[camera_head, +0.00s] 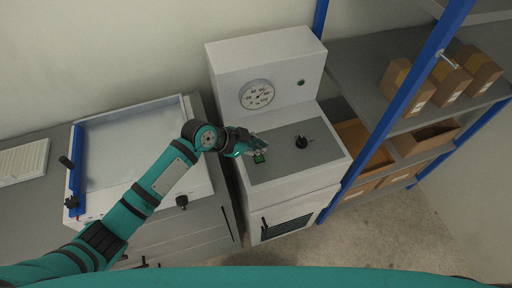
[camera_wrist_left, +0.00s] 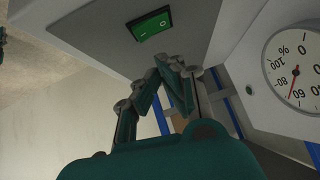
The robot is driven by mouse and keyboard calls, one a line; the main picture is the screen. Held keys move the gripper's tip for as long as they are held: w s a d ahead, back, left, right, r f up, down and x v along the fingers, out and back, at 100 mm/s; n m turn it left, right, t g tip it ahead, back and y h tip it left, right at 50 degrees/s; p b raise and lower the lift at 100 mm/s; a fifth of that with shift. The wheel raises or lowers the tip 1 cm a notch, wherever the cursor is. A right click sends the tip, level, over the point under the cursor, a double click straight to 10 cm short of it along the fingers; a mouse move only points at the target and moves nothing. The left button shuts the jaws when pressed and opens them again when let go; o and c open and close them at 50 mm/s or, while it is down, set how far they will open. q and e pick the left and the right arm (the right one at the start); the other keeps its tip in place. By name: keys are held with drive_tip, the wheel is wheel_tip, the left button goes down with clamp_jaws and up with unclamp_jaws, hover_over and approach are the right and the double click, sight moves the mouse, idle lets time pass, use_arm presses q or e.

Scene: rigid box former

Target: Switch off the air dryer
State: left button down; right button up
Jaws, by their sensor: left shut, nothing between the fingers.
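The air dryer (camera_head: 226,58) is a white cabinet with a round gauge (camera_head: 257,95) on its upright back and a grey sloped panel. My right gripper is not in view.
A bench with a white flat machine (camera_head: 130,145) and a blue bar (camera_head: 77,165) stands left of the dryer. A blue-framed shelf (camera_head: 410,85) with cardboard boxes (camera_head: 452,84) stands close on the right. Open floor (camera_head: 300,243) lies in front.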

use_arm(q)
drive_tip(key=b+v, duration=0.1)
drive_tip(key=v, duration=0.1)
drive_tip(key=shift+w+a+r, duration=0.1)
drive_tip(key=shift+a+r, duration=0.1)
drive_tip(key=shift+a, duration=0.05)
drive_tip(key=b+v, duration=0.1)
drive_tip(key=v, duration=0.7)
drive_tip(key=shift+w+r+b, duration=0.2)
drive_tip(key=shift+w+b, duration=0.15)
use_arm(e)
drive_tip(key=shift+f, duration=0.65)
